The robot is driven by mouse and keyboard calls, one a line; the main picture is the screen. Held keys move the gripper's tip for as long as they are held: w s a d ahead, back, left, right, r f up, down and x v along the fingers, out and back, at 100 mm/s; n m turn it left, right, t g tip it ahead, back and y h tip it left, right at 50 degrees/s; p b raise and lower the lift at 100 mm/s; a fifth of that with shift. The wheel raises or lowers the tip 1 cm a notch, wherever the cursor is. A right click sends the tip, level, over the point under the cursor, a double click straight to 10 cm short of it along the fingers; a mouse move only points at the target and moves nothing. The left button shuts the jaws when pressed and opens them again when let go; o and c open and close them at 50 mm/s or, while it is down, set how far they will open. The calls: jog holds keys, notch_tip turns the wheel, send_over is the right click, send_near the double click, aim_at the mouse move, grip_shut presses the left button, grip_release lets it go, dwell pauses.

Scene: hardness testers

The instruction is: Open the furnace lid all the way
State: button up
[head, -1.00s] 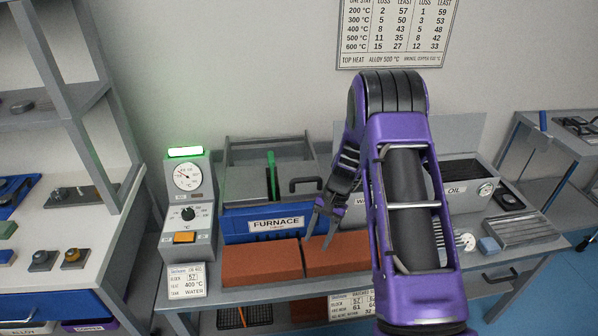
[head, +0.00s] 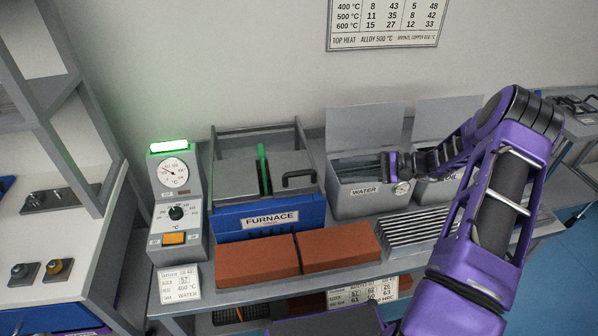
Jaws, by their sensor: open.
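The blue furnace (head: 230,226) stands at the left of the bench with its grey top closed except for a narrow dark slot. The furnace lid (head: 283,172) is a grey plate on top, with a dark bar handle (head: 299,175) at its right side. A green upright piece (head: 263,165) stands in the slot at the lid's left edge. My gripper (head: 384,166) is open and empty. The fingertips are small in the view.
The water tank (head: 350,204) and oil tank (head: 432,190) stand right of the furnace with raised back covers. Red bricks (head: 340,247) lie along the front, beside a ribbed metal rack (head: 415,232). A control box with dial (head: 180,205) stands left. A grey frame (head: 255,128) rises behind the lid.

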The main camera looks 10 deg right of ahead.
aim_at(308, 173)
jog(key=x, duration=1.4)
jog(key=shift+a+f+p, duration=0.1)
jog(key=shift+p, duration=0.3)
grip_shut()
dwell(0.5)
